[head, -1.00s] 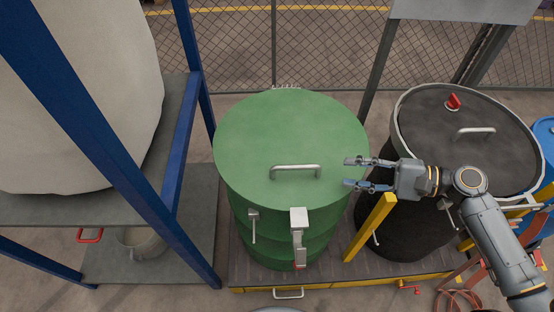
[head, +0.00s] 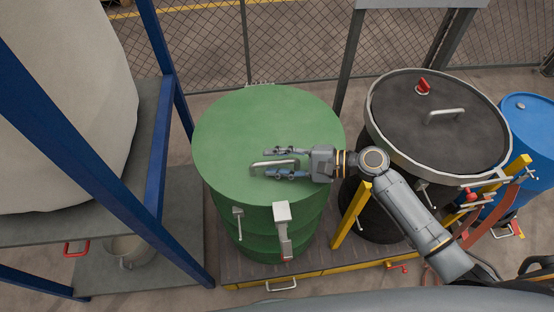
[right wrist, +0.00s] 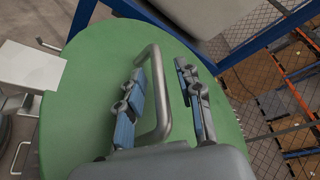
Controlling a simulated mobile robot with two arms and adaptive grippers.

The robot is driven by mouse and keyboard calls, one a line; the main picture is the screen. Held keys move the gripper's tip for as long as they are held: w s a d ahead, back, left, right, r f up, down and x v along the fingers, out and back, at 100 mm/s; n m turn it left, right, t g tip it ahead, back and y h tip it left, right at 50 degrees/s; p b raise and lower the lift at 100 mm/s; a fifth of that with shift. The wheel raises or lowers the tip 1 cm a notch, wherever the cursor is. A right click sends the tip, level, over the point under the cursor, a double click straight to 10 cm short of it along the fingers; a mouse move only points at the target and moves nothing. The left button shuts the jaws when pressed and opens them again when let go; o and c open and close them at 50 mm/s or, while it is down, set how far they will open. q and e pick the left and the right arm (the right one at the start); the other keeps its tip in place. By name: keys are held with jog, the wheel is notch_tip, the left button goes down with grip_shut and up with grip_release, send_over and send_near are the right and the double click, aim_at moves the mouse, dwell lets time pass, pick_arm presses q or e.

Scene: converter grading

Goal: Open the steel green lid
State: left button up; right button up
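The steel green lid (head: 250,115) lies flat and closed on a green drum (head: 255,225). Its metal bar handle (head: 262,167) stands near the front of the lid. My right gripper (head: 268,163) reaches in from the right just over the lid, its fingers on either side of the handle. In the right wrist view the handle (right wrist: 160,90) shows between the two spread fingers (right wrist: 163,88), with a gap to the right finger. Contact at the left finger cannot be told. My left gripper is not in view.
A black drum (head: 437,115) with a red knob stands to the right, a blue drum (head: 526,122) beyond it. A blue rack (head: 153,180) bearing a large pale sack (head: 70,100) stands left. A yellow post (head: 352,215) rises near my arm. A mesh fence (head: 290,45) runs behind.

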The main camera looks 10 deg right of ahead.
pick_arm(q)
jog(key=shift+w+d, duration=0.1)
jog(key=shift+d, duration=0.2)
pick_arm(e)
grip_shut()
pick_arm(q)
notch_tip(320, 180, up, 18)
jog(key=p, duration=1.8)
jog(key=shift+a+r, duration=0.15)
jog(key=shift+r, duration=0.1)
pick_arm(e)
jog(key=w+r+m, duration=0.1)
jog(key=w+r, duration=0.2)
jog(key=r, duration=0.3)
jog(key=w+r+m+g, duration=0.1)
jog(key=w+r, duration=0.2)
jog(key=r, duration=0.3)
jog(key=w+r+m+g+h, duration=0.1)
jog(key=w+r+m, duration=0.1)
jog(key=r, duration=0.5)
jog(key=shift+w, duration=0.55)
